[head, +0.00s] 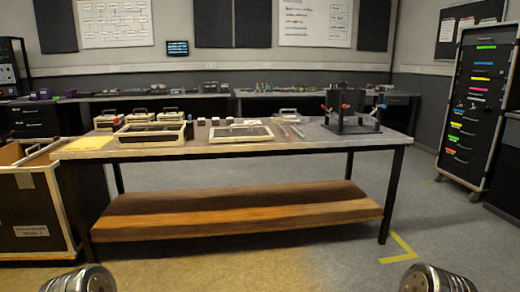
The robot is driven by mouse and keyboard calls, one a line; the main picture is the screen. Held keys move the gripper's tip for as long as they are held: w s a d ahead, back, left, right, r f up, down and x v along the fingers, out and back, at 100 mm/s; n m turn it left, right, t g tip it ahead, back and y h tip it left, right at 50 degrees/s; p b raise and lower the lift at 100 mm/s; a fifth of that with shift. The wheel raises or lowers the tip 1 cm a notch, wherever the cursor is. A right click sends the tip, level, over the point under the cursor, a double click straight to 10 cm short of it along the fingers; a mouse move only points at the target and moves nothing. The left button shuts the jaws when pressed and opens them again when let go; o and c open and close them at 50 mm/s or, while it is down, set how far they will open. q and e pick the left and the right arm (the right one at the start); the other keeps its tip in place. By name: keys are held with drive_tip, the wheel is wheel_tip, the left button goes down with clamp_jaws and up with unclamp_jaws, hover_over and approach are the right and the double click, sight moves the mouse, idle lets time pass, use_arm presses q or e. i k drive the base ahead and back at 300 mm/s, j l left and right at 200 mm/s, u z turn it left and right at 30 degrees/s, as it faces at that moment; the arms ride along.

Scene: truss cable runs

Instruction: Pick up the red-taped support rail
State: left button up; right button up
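Two thin grey rails lie side by side on the workbench top, right of its middle: a left rail (281,131) and a right rail (296,131). At this distance I cannot make out red tape on either. The workbench (225,149) stands ahead of me, across a stretch of floor. Only rounded metal parts of my two arms show at the bottom left and bottom right edges. Neither gripper's fingers are in view.
A black stand (350,122) with red and blue parts is right of the rails. A flat framed panel (238,132) and a shallow tray (150,141) are left. A wooden crate (30,205) stands left and a drawer cabinet (474,105) right. The floor before the bench is clear.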

sight(284, 134)
drive_tip(key=i+z, duration=0.1)
drive_tip(key=i, duration=0.25)
drive_tip(key=i+j+z, duration=0.15)
drive_tip(key=i, duration=0.2)
drive_tip(key=i+z, duration=0.2)
drive_tip(key=i, duration=0.4)
drive_tip(key=i+j+z, duration=0.2)
drive_tip(key=i, duration=0.4)
